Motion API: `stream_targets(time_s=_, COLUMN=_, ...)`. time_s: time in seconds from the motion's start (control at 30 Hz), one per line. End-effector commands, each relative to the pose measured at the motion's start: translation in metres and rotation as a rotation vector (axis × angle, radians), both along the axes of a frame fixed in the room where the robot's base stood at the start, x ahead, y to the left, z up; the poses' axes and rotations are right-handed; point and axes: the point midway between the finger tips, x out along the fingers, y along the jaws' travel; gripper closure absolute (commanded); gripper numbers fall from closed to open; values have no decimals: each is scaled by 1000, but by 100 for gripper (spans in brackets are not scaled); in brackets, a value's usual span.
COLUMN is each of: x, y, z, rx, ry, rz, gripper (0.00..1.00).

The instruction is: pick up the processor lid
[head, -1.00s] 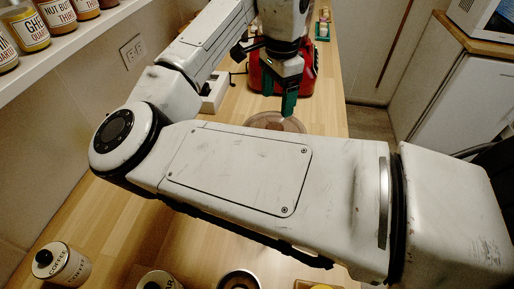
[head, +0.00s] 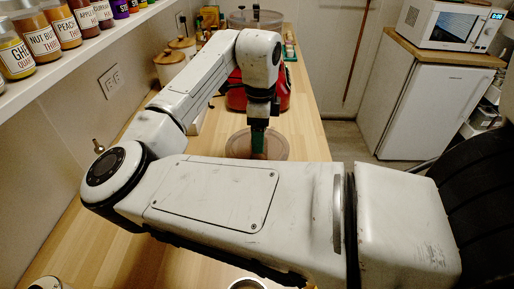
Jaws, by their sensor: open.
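The processor lid (head: 277,149) looks like a round, see-through disc lying on the wooden counter, just beyond my forearm in the head view. Its near edge is hidden by my arm. My gripper (head: 258,151), with green fingers, points down over the middle of the lid. The fingers are open, and the tips look at or just above the lid; I cannot tell if they touch it. The red processor base (head: 284,93) stands behind the lid, partly hidden by my wrist.
A clear bowl (head: 268,18) and wooden-lidded canisters (head: 170,70) stand farther back. A spice shelf (head: 95,28) runs along the left wall above the counter (head: 310,125). A microwave (head: 445,25) sits at the right, across the aisle. The counter right of the lid is clear.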

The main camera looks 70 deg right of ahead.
Motion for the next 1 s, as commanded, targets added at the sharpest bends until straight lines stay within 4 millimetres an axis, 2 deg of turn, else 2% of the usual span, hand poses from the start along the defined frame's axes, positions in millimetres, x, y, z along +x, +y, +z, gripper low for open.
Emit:
stream_targets(time_s=0.3, x=-2, y=5, z=-42, rx=2, ry=3, rz=2, gripper=21)
stream_targets(time_s=0.63, x=-2, y=5, z=-49, rx=2, ry=1, rz=2, gripper=21)
stream_targets(time_s=1.0, x=-2, y=5, z=-49, rx=2, ry=1, rz=1, gripper=57)
